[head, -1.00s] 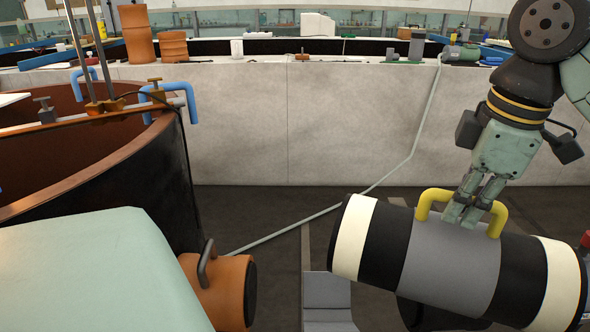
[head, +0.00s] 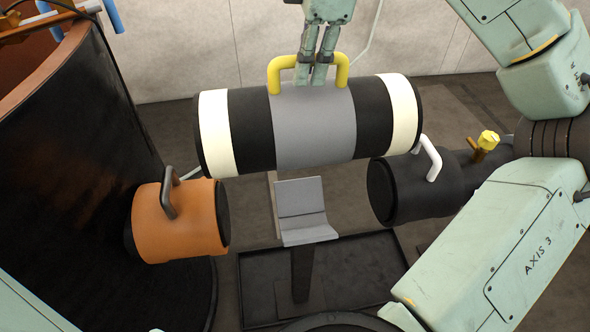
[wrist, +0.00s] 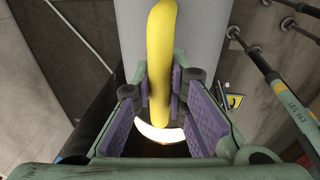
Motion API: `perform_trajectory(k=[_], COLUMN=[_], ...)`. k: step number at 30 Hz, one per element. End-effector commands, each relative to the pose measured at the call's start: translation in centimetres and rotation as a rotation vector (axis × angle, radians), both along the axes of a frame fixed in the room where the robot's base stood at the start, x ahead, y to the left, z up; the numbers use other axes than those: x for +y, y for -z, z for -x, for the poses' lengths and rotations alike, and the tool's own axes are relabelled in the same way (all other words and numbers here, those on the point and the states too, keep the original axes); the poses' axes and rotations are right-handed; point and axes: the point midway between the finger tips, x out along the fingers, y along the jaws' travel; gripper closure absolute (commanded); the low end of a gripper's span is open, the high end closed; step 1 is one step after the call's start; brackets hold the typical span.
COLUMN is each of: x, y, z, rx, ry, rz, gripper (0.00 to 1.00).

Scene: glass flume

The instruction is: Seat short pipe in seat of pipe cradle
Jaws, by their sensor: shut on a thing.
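The short pipe (head: 314,135) is black with a grey middle band, a cream band near each end and a yellow handle (head: 342,70) on top. My gripper (head: 318,78) is shut on that handle. The pipe hangs in the air, nearly level, its right end slightly higher in the head view. In the wrist view, the handle (wrist: 161,50) runs between the purple finger pads. The pipe cradle's grey angled seat (head: 303,212) is empty and shows below the pipe. It stands on a dark post (head: 302,270). Its height gap to the pipe is hard to judge.
An orange-ended pipe stub (head: 175,220) with a dark handle juts from the tank (head: 80,160) left of the seat. A black pipe stub (head: 405,190) with a white handle faces it from the right. A black tray (head: 250,295) lies around the post's foot.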

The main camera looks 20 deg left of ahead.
Motion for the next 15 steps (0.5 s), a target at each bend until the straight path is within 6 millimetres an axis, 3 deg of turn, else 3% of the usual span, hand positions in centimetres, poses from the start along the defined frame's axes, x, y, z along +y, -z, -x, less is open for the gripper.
perform_trajectory(k=[9, 15], x=[0.0, 0.0], y=[7.5, 10.8], z=[0.1, 0.0], rx=[0.002, 0.0], ry=[-0.003, 0.001], rz=[-0.003, -0.001], gripper=[1.0, 1.0])
